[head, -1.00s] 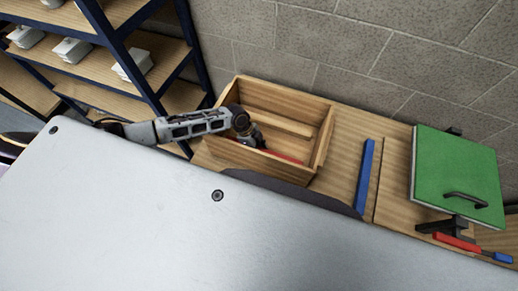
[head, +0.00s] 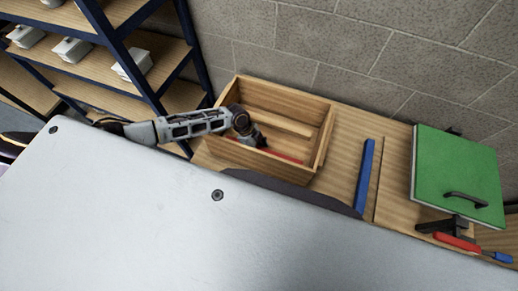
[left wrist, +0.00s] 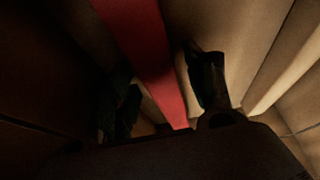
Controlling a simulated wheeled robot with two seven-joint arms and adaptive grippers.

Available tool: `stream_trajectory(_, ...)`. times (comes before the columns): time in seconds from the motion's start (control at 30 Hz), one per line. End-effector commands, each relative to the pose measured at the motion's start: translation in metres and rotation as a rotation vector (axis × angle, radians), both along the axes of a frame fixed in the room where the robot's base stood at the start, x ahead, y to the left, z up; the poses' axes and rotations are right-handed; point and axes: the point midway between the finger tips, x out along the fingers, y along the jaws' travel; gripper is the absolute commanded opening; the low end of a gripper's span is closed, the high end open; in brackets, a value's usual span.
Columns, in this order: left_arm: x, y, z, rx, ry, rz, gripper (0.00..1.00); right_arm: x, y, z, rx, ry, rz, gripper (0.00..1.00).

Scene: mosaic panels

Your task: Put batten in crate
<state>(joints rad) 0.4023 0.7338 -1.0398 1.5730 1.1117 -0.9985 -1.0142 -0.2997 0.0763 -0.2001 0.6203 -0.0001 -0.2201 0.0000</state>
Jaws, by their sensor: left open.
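The crate (head: 325,137) is an open wooden box against the wall. My left gripper (head: 257,141) reaches down into it and is open. A red batten (head: 285,156) lies low in the crate near its front wall, partly hidden by the gripper and that wall. In the left wrist view the red batten (left wrist: 145,45) runs between the spread fingers of the left gripper (left wrist: 165,100); dark shadow hides whether they touch it. A pale wooden strip (head: 281,122) crosses the crate. A blue batten (head: 365,175) lies on the bench right of the crate. My right gripper is not in view.
The wooden bench (head: 345,150) has bare room between crate and blue batten. Shelves (head: 150,60) stand left; a block wall (head: 350,45) is behind.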

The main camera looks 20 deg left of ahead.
Motion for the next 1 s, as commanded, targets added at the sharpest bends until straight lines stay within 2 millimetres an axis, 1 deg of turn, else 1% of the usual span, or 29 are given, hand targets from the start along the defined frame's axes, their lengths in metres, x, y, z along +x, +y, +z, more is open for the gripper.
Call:
stream_trajectory(0.27,0.0,0.008,0.018,0.0,-0.001,0.0,0.53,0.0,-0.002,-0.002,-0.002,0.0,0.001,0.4)
stream_trajectory(0.8,0.002,0.035,0.083,0.001,-0.003,0.001,0.53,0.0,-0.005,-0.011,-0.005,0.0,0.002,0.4)
stream_trajectory(1.0,0.002,0.043,0.103,0.0,-0.002,0.0,0.53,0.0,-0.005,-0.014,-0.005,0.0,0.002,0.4)
